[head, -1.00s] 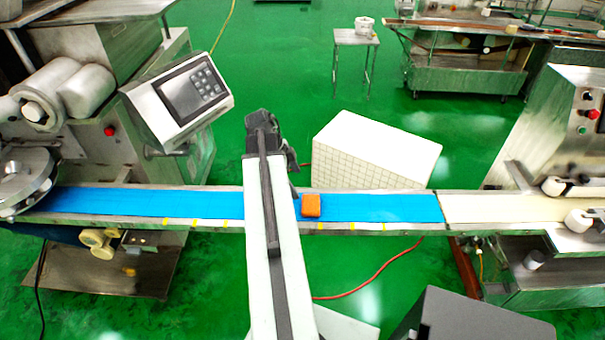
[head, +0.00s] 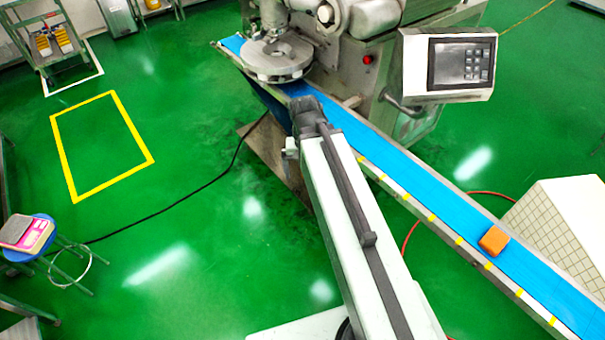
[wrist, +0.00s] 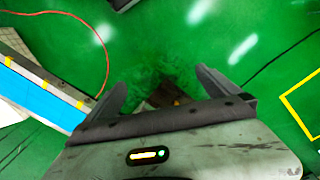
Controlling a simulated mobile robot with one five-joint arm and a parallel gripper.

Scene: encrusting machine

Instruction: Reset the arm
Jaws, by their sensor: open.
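My arm stretches up the middle of the head view, with the wrist end near the edge of the blue conveyor belt (head: 440,188). In the wrist view my gripper (wrist: 160,85) has its two fingers wide apart with nothing between them, over the green floor. In the head view the fingers are hidden behind the wrist end. An orange block (head: 493,241) lies on the belt, to the right of my arm and apart from it.
The encrusting machine (head: 350,60) with its control panel (head: 462,64) stands beyond the belt. A white tiled block (head: 565,225) is at the right. A pink scale (head: 27,233) sits on a blue stool at the left. The floor left of my arm is mostly clear, with a yellow outline (head: 60,150).

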